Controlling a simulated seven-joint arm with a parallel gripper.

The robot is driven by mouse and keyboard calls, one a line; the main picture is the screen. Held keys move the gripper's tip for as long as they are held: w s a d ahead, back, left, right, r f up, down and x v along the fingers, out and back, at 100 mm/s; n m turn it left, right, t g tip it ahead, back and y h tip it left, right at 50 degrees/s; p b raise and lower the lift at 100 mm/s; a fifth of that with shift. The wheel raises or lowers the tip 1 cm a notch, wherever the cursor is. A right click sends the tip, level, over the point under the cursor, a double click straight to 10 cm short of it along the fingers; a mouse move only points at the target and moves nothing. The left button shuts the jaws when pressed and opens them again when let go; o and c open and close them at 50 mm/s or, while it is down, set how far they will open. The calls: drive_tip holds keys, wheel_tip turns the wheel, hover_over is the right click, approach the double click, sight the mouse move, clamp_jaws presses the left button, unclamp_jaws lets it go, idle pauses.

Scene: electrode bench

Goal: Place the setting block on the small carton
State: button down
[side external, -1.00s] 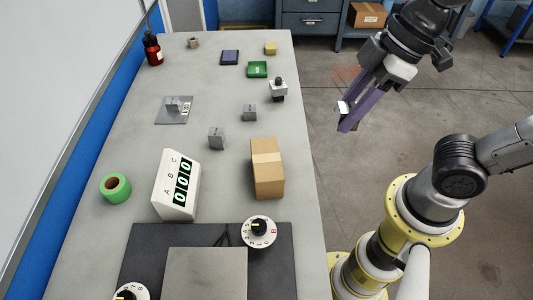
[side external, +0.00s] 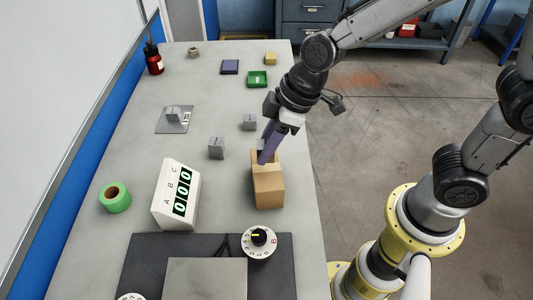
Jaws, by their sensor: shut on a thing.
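The small carton (side external: 268,192) is a brown box with a paler tape band, standing near the bench's right edge. My gripper (side external: 264,156), with purple fingers, reaches down over the far part of the carton's top. It is shut on a small light-grey piece (side external: 261,145), apparently the setting block, mostly hidden by the fingers. Whether this piece touches the carton top cannot be told.
Grey blocks stand close by, one left of the carton (side external: 216,148) and one behind it (side external: 249,122). A white display box (side external: 175,195) and a dial (side external: 258,241) are near. A green tape roll (side external: 115,197) lies at left.

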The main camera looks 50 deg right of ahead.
drive_tip(key=shift+f, duration=1.45)
drive_tip(key=shift+f, duration=0.1)
drive_tip(key=c, duration=0.5)
unclamp_jaws()
drive_tip(key=shift+s+f, duration=0.1)
drive_tip(key=shift+r, duration=0.5)
drive_tip(key=v, duration=1.2)
drive_tip(key=s+d+m+h, duration=0.1)
drive_tip(key=s+d+m, duration=0.2)
drive_tip(key=s+d, duration=0.1)
drive_tip(key=s+d+m+t+h, duration=0.1)
drive_tip(key=s+d+m, duration=0.2)
drive_tip(key=d, duration=0.2)
drive_tip(key=s+d+m+t+h, duration=0.1)
drive_tip(key=s+d+m, duration=0.2)
drive_tip(key=s+d, duration=0.1)
drive_tip(key=shift+s+d+r, duration=0.25)
drive_tip(key=shift+s+d, duration=0.05)
drive_tip(key=shift+d, duration=0.2)
